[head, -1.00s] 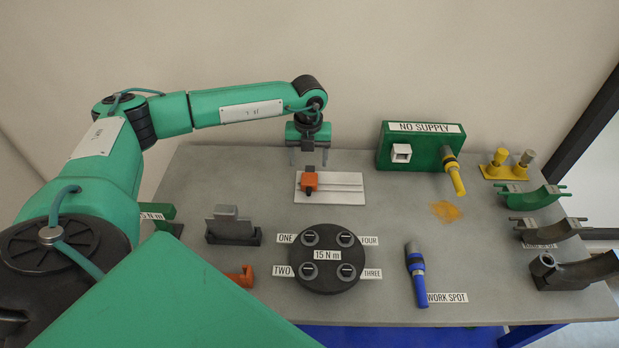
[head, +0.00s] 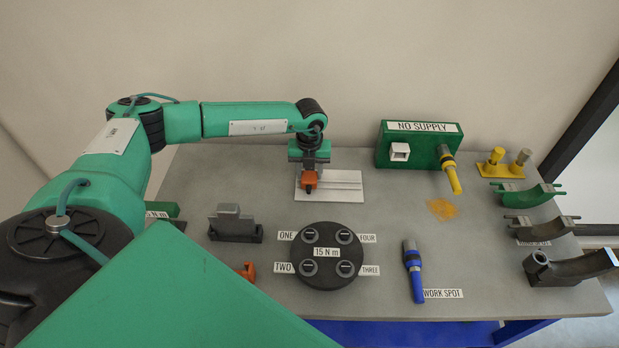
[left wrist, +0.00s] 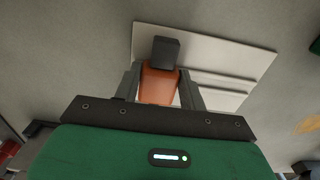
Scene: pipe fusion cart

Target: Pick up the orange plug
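The orange plug (head: 310,183) stands at the left part of a pale plate (head: 345,186) at the back middle of the table. In the left wrist view the plug (left wrist: 158,86) has an orange body and a dark block at its far end. My left gripper (head: 310,172) is down over it, with one finger on each side of the orange body. The fingers lie close along its sides, and I cannot tell whether they press on it. The plug still appears down at the plate. My right gripper is not in view.
A green NO SUPPLY box (head: 417,146) stands to the right of the plate. A round black disc (head: 327,275) with labelled sockets lies in front. A grey block in a dark holder (head: 235,225) stands front left. Bare table surrounds the plate.

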